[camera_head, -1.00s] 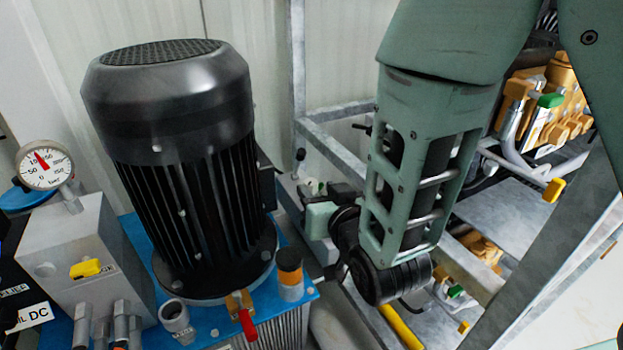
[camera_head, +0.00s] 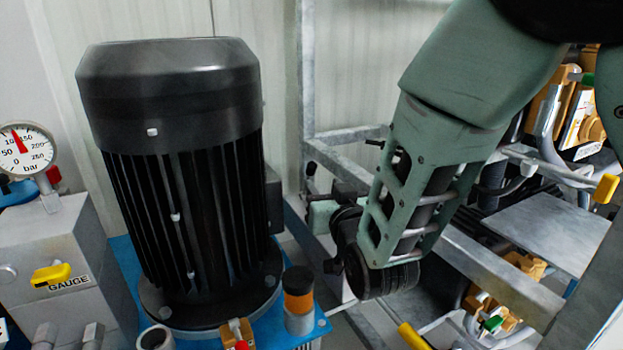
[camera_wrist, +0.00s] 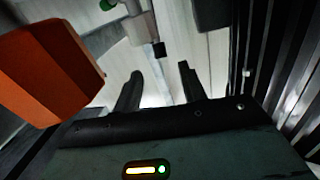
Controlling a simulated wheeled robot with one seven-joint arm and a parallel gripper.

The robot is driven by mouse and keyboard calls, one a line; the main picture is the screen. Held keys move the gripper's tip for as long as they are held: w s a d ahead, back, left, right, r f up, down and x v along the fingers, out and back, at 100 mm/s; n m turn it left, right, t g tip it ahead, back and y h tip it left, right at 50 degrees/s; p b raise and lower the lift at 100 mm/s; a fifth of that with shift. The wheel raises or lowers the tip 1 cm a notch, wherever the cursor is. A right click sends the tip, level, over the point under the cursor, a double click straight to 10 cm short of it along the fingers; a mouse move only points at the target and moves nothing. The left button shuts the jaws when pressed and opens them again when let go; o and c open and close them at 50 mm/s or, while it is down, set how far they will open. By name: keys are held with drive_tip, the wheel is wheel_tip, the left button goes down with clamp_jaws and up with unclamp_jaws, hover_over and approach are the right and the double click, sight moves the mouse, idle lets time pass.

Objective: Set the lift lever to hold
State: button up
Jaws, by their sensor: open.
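My gripper shows in the wrist view (camera_wrist: 160,85), with two dark fingers apart and nothing between them. In the head view my arm reaches down behind and right of the black motor (camera_head: 175,180); my wrist is seen there, but the fingertips are hidden. No hold mark is readable.
An orange block (camera_wrist: 45,72) stands close at the left in the wrist view. The motor stands on a blue tank top with a black-and-orange cap (camera_head: 298,292). A gauge (camera_head: 25,149) and yellow handle (camera_head: 51,275) are at left. A metal frame (camera_head: 480,270) with pumps is at right.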

sight(313, 171)
drive_tip(key=b+x, duration=0.3)
drive_tip(key=x, duration=0.6)
drive_tip(key=shift+w, duration=0.25)
clamp_jaws()
